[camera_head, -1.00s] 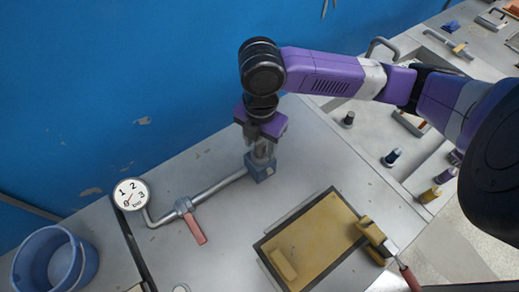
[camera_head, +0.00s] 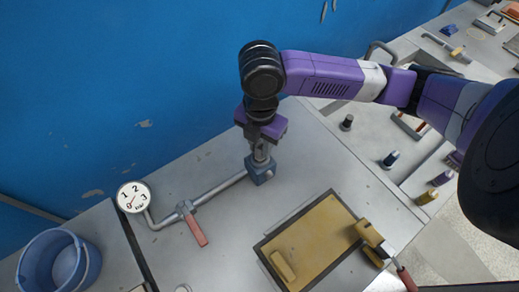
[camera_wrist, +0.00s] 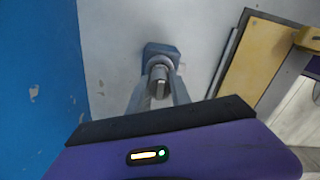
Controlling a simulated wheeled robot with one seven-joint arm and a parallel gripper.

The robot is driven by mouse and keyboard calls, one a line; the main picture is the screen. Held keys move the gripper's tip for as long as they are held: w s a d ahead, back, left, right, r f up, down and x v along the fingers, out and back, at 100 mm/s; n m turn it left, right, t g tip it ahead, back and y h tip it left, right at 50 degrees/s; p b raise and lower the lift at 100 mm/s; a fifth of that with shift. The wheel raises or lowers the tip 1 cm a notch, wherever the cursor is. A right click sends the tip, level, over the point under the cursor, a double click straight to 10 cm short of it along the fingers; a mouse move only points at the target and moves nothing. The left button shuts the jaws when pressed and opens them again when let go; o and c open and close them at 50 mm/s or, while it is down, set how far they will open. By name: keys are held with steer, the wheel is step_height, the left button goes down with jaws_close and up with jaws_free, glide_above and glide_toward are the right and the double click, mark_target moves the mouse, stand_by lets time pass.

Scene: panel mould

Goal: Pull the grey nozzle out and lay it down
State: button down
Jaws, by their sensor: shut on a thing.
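The grey nozzle (camera_wrist: 159,82) stands upright at the blue-grey block (camera_head: 260,174) at the end of the pipe. It also shows just above that block in the head view (camera_head: 261,153). My gripper (camera_head: 262,147) points straight down and is shut on the nozzle, with one finger on each side in the wrist view (camera_wrist: 158,98). The nozzle's lower end is at the block; I cannot tell whether it is still seated in it. The nozzle's upper part is partly hidden by my gripper.
A pipe with a red-handled valve (camera_head: 195,228) and a round gauge (camera_head: 133,197) runs left from the block. A yellow panel in a dark frame (camera_head: 312,240) lies to the right. A blue bucket (camera_head: 92,262) stands at lower left. The table between the valve and panel is clear.

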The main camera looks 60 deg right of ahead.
mark_target(260, 144)
steer(key=shift+r+p, duration=0.75)
steer(key=shift+p, duration=0.2)
steer(key=shift+r, duration=0.1)
steer(key=shift+r+p, duration=0.4)
steer(key=shift+r, duration=0.7)
steer(key=shift+r, duration=0.1)
steer(key=shift+r, duration=1.9)
